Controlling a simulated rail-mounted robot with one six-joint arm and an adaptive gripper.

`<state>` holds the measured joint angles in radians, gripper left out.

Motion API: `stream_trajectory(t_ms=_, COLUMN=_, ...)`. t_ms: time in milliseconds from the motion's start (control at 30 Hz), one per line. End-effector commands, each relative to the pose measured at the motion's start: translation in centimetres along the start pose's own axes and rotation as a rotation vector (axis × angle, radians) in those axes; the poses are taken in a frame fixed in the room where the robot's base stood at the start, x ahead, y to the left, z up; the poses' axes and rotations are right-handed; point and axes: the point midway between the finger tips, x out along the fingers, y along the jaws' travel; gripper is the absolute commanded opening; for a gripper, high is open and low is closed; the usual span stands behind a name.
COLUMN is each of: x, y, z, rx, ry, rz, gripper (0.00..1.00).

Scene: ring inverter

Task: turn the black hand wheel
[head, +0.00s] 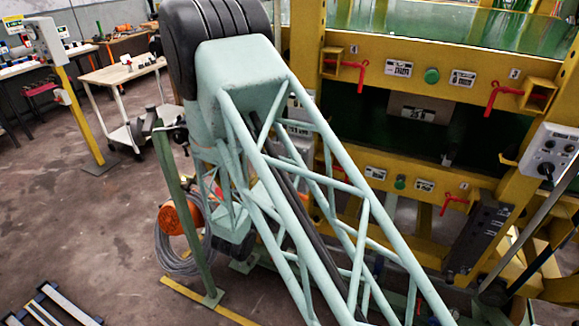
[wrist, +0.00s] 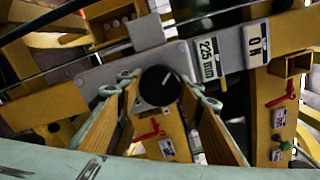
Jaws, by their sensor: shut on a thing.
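The black hand wheel (wrist: 161,85) shows in the middle of the wrist view, a round black knob with a short light mark on its face. It sits in front of a grey metal plate (wrist: 100,72). My gripper (wrist: 160,91) has a pale green fingertip on each side of the wheel and is shut on it. The inner finger faces look yellow-brown. The exact contact is hard to see. In the head view my pale green lattice arm covers the middle, and neither the wheel nor my gripper can be made out there.
A yellow frame (head: 405,69) with red handles (head: 500,96) and a green button (head: 431,75) stands behind my arm. A grey control box (head: 550,150) is at right. A green post (head: 184,210) and orange reel (head: 180,217) stand left. A "225 mm" label (wrist: 208,62) is beside the wheel.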

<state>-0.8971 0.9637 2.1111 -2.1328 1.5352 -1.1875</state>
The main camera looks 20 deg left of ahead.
Motion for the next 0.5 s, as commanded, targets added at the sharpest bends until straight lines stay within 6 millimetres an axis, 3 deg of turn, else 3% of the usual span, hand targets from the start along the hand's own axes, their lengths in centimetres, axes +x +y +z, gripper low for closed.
stream_trajectory(t_ms=500, x=-0.01, y=0.15, z=-0.09, rx=0.229, ry=0.000, rz=0.000, gripper=0.24)
